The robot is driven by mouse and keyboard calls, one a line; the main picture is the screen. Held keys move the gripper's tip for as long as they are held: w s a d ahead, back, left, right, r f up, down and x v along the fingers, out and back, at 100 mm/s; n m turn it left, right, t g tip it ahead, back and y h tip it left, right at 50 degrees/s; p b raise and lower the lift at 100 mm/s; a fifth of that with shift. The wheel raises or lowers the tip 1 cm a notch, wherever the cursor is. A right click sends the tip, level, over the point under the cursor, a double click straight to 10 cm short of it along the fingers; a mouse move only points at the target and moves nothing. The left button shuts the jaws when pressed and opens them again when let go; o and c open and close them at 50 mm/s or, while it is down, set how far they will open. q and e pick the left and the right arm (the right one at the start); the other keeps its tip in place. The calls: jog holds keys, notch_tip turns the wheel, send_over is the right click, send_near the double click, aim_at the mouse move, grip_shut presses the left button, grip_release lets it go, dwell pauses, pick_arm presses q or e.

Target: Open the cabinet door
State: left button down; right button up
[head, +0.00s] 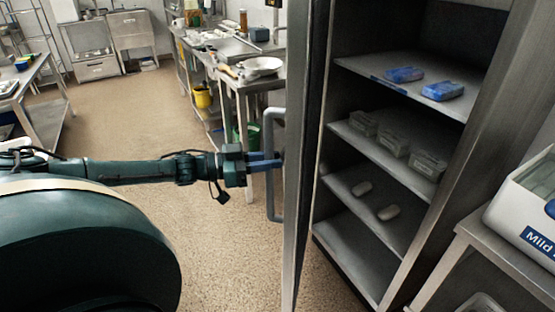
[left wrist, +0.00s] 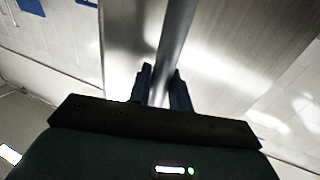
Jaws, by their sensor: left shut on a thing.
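The cabinet (head: 480,130) stands at the right in the head view, with its inside shelves showing. Its metal door (head: 299,130) stands swung open and is seen nearly edge-on. A grey bar handle (head: 270,203) runs upright on the door's outer face. My left gripper (head: 279,163) comes in from the left and is shut around the handle. In the left wrist view, the handle (left wrist: 175,45) passes between the two dark fingers (left wrist: 161,90). My right gripper is not in view.
Blue packs (head: 442,91), clear boxes (head: 427,164) and pale items (head: 388,212) lie on the cabinet shelves. A white box (head: 525,205) stands on a metal table at the right. A cluttered worktable (head: 250,82) stands behind the door. The speckled floor at the left is clear.

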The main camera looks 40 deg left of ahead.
pick_arm(q)
jog(key=shift+s+a, duration=0.3)
jog(key=shift+a, duration=0.65)
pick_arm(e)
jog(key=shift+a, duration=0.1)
pick_arm(q)
jog(key=shift+r, duration=0.1)
jog(key=c, duration=1.3)
grip_release()
jog(key=shift+c, duration=0.2)
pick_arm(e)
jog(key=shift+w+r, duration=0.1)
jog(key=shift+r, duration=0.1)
